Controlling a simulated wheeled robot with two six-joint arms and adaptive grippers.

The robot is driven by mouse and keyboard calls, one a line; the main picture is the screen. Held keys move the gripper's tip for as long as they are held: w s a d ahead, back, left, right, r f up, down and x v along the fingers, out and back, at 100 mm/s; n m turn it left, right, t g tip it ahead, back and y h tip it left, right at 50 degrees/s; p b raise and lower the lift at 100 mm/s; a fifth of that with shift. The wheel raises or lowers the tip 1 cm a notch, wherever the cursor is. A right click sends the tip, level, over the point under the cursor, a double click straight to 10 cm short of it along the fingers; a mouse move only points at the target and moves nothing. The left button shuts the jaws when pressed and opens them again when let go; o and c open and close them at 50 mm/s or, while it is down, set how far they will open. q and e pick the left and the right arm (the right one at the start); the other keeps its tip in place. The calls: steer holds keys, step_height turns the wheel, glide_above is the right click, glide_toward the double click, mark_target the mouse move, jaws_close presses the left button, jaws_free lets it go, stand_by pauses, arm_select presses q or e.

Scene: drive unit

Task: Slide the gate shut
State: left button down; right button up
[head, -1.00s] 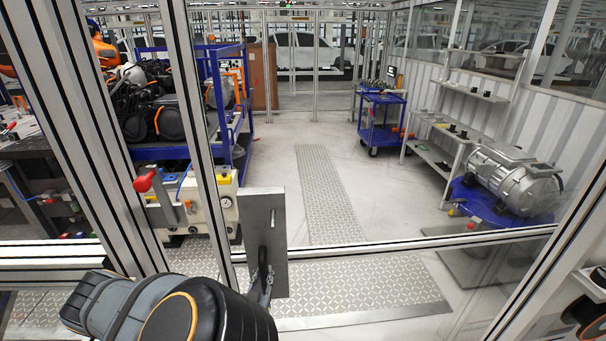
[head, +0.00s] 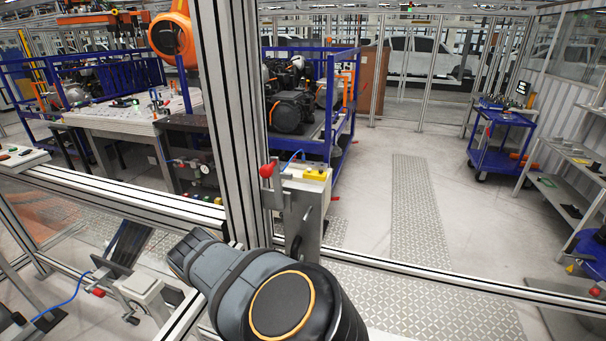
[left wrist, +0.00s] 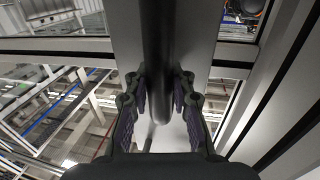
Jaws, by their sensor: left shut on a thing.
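The gate is a clear panel in an aluminium frame; its lower rail (head: 440,272) runs across the right half of the head view. Its upright edge stands close beside the thick fixed post (head: 222,110); I cannot tell if they touch. A grey handle plate (head: 312,225) is on the gate's edge, partly hidden behind my left arm. My left gripper (head: 298,250) is at this plate, mostly hidden by its own wrist. In the left wrist view its fingers (left wrist: 157,110) close around the dark upright handle bar (left wrist: 157,45). My right gripper is not in view.
A red knob (head: 267,170) is by the post. Behind the gate are a blue rack with motors (head: 292,110), a blue cart (head: 497,145) and a patterned floor strip (head: 420,205). A fixed rail (head: 130,195) runs left of the post.

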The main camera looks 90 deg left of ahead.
arm_select(q)
steer(key=shift+s+f, duration=0.1)
steer(key=shift+s, duration=0.15)
steer(key=c, duration=1.3)
jaws_free()
steer(key=shift+c, duration=0.2)
steer(key=shift+o, duration=1)
steer(key=shift+s, duration=0.2)
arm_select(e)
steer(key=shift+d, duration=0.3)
arm_select(q)
steer(key=shift+w, duration=0.2)
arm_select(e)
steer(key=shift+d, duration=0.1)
arm_select(q)
steer(key=shift+w, duration=0.1)
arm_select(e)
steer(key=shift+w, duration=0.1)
